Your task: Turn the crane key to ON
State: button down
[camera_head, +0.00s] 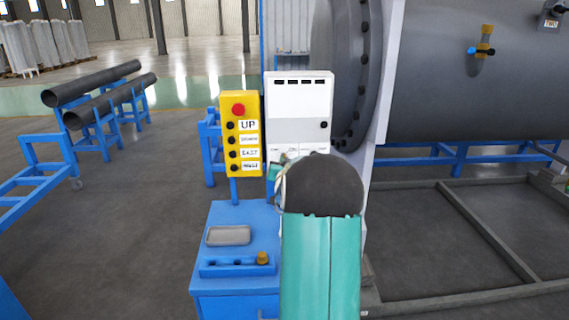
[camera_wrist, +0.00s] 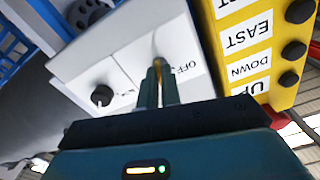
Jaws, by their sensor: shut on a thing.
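The white control panel (camera_head: 298,100) stands upright behind the blue stand in the head view, and its face fills the middle of the wrist view (camera_wrist: 130,60). My gripper (camera_wrist: 160,68) reaches the panel face in the wrist view, its two fingers close together beside a label reading OFF. It is shut on the crane key, of which only a thin yellowish sliver (camera_wrist: 160,86) shows between the fingers. The key's exact angle cannot be told. In the head view my own arm hides the key and the gripper's tips. A black knob (camera_wrist: 102,95) sits on the panel, apart from the fingers.
A yellow button box (camera_head: 240,135) with a red button is close beside the panel. A blue stand (camera_head: 232,255) holds a grey tray (camera_head: 228,235) below. A large grey flanged shell (camera_head: 440,70) is at the right.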

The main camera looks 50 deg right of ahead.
jog(key=m, duration=0.6)
dwell(0.5)
jog(key=c, duration=1.6)
grip_release()
jog(key=v, duration=1.3)
jog(key=shift+s+a, duration=0.3)
